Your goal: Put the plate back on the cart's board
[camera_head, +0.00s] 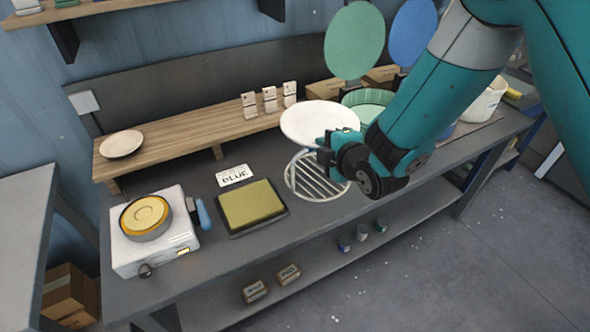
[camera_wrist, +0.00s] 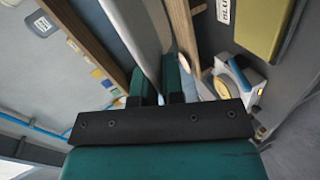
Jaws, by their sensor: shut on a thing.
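A white plate (camera_head: 318,118) is held by its edge in my gripper (camera_head: 327,148), above the workbench. In the wrist view the plate (camera_wrist: 148,42) shows nearly edge-on, between the two fingers of my gripper (camera_wrist: 157,82). A round white wire rack (camera_head: 318,186) stands on the bench below the plate; the plate appears clear of it. A long raised wooden board (camera_head: 180,141) runs along the back of the bench, with a small cream plate (camera_head: 121,144) on its left end. I cannot tell whether this is the cart's board.
A white device with a yellow round top (camera_head: 147,212) stands at the bench's left. A yellow-green pad in a dark tray (camera_head: 251,204) and a printed card (camera_head: 234,175) lie beside the rack. Small card stands (camera_head: 270,100) and a green ribbed bowl (camera_head: 367,98) are behind.

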